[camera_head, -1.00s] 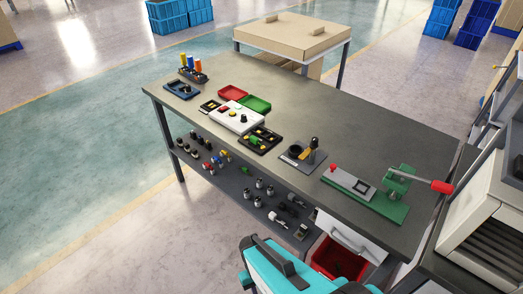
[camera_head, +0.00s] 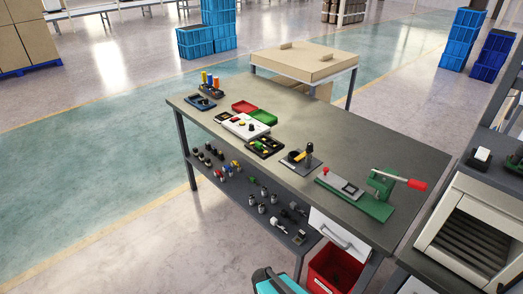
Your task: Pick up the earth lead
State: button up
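A dark tray (camera_head: 265,147) lies on the grey workbench near its front edge. It holds small green and yellow pieces (camera_head: 262,147); they are too small to tell whether one is the earth lead. No other earth lead can be made out on the bench. My gripper is not in view. A teal and black part at the bottom edge looks like my own arm, but its end does not show.
The workbench (camera_head: 350,137) carries a white box (camera_head: 237,122), red tray (camera_head: 244,107), green tray (camera_head: 263,117), a dark stand (camera_head: 301,160) and a green press (camera_head: 379,190). Several parts sit on the shelf below. A red bin (camera_head: 335,266) stands underneath. A machine (camera_head: 470,235) stands at right.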

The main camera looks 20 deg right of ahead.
aim_at(258, 145)
jog(key=z, duration=0.7)
jog(key=k, duration=0.15)
jog(key=u, duration=2.7)
jog(key=i, duration=0.85)
jog(key=z, duration=0.75)
jog(key=i, duration=0.55)
jog(key=z, duration=0.85)
jog(key=i, duration=0.5)
jog(key=z, duration=0.15)
